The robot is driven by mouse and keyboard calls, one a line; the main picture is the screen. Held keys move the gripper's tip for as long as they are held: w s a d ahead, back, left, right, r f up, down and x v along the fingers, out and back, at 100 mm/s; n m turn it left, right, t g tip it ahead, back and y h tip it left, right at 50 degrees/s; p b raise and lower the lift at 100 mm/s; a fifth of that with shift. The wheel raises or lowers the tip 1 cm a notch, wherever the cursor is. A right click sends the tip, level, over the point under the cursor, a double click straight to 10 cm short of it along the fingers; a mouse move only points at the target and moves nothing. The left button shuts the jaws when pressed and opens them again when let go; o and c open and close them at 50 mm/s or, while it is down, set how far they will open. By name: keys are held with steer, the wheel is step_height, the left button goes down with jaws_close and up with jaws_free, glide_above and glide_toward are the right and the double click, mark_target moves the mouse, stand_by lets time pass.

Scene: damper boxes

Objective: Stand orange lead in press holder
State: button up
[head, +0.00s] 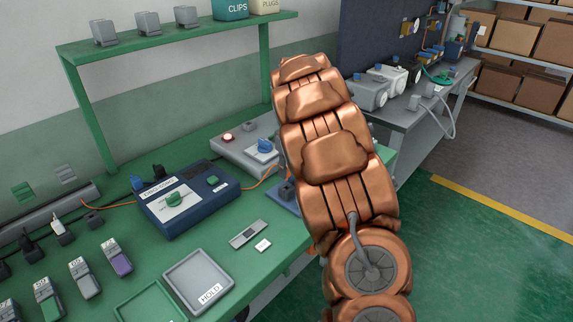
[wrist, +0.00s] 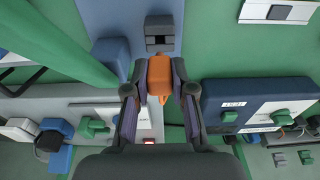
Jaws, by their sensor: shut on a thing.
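My gripper (wrist: 160,82) is shut on the orange lead (wrist: 160,75) in the wrist view. The orange piece sits between both fingertips. A dark slotted block (wrist: 158,33) stands on a blue plate (wrist: 108,17) just beyond the fingertips; this looks like the press holder. The orange lead appears apart from the block, in line with it in the picture; its height above the plate is unclear. In the head view, the dark block (head: 287,190) shows beside my copper arm, which hides my gripper and the lead.
A blue control box (head: 188,200) with a green knob stands left of the block; a grey box (head: 245,142) with a blue knob stands behind. A HOLD tray (head: 199,281) and several grey plugs lie nearer. A grey meter-like piece (head: 248,234) lies on the green bench.

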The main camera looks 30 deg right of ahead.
mark_target(288, 177)
steer(key=shift+f, duration=1.05)
steer(key=shift+s+b, duration=0.1)
steer(key=shift+b, duration=0.3)
steer(key=shift+f+b, duration=0.6)
steer(key=shift+f, duration=0.45)
steer(key=o, duration=1)
steer(key=shift+c, duration=0.2)
